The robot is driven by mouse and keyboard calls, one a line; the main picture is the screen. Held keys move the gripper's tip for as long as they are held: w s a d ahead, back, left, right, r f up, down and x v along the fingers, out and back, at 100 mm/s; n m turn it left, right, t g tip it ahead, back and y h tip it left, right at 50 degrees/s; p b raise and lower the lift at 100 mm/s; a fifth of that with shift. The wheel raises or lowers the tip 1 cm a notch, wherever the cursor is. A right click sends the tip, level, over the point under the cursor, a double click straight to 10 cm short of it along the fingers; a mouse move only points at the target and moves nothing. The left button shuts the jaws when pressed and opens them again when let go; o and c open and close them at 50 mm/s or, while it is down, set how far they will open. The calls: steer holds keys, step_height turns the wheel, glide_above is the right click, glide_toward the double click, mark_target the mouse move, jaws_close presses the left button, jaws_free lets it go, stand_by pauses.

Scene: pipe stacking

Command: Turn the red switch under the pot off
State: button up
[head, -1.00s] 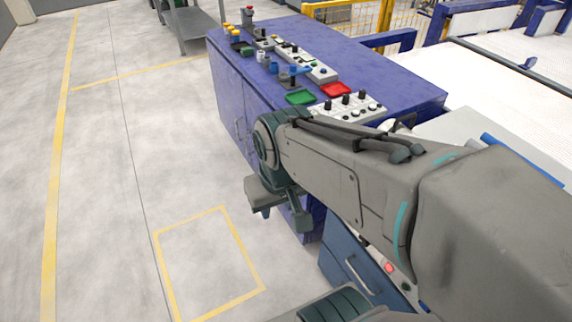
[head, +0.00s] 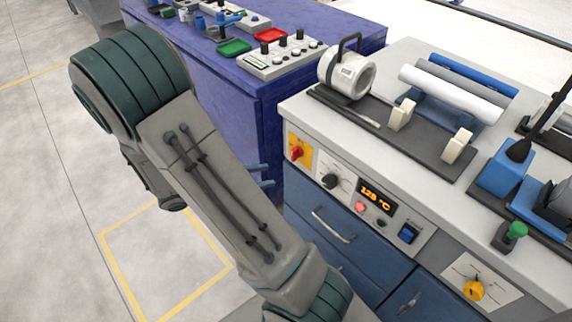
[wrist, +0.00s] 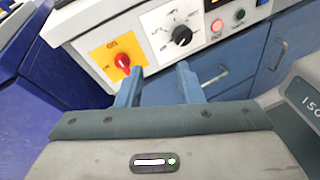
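The red switch (head: 297,153) is a rotary knob on a yellow plate at the left end of the grey-white front panel. The pot (head: 345,75), a pale cylinder with a black handle, lies on the top above it. In the wrist view the red switch (wrist: 122,61) is just beyond the left fingertip. My gripper (wrist: 157,68) is open and empty, with two blue fingers pointing at the panel. In the head view my gripper (head: 268,176) shows only its blue fingertips, left of and a little below the switch, apart from it.
A black knob (head: 329,181) and a lit temperature display (head: 376,195) are right of the switch. Blue drawers (head: 330,225) with metal handles lie below. A purple cabinet (head: 245,110) with trays and controls stands at left. Open floor (head: 60,200) lies further left.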

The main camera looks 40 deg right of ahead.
mark_target(292, 153)
steer(key=w+f+n+t+h+b, duration=0.3)
steer(key=w+f+n+t+h, duration=0.15)
steer(key=f+n, duration=0.2)
steer(key=shift+m+y, duration=0.45)
steer(key=d, duration=0.4)
steer(key=w+d+b, duration=0.1)
steer(key=d, duration=0.8)
steer(key=shift+w+d+f, duration=0.1)
steer(key=shift+w+d, duration=0.15)
jaws_close()
